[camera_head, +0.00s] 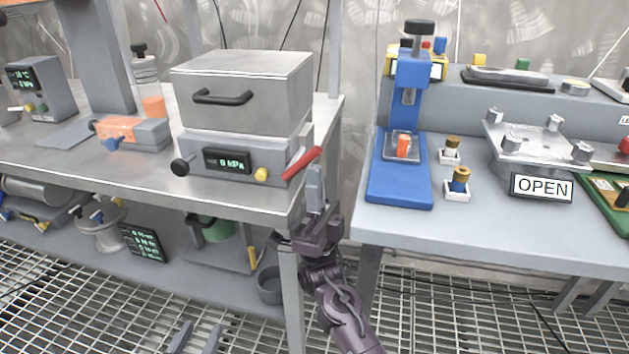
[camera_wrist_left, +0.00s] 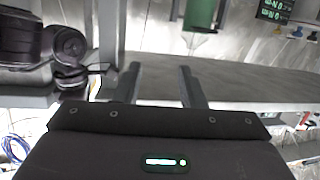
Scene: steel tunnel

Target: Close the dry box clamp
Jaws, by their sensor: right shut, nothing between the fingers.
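The dry box (camera_head: 240,90) is a grey metal box with a closed lid and a black handle, on the left bench. Its front panel display (camera_head: 233,162) reads 0 kPa. The red clamp lever (camera_head: 303,163) sticks out at its right front corner, tilted up to the right. My right gripper (camera_head: 316,186) is shut and empty, upright just below the lever's outer end; I cannot tell whether it touches. My left gripper (camera_head: 195,338) is low at the bottom edge, fingers apart and empty; its fingers also show in the left wrist view (camera_wrist_left: 161,84).
The left bench edge (camera_head: 215,197) is close to my right gripper. A lower shelf holds a green pot (camera_head: 212,228) and a dark display (camera_head: 143,243). The right bench holds a blue press (camera_head: 400,180) and an OPEN sign (camera_head: 541,187). A gap separates the benches.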

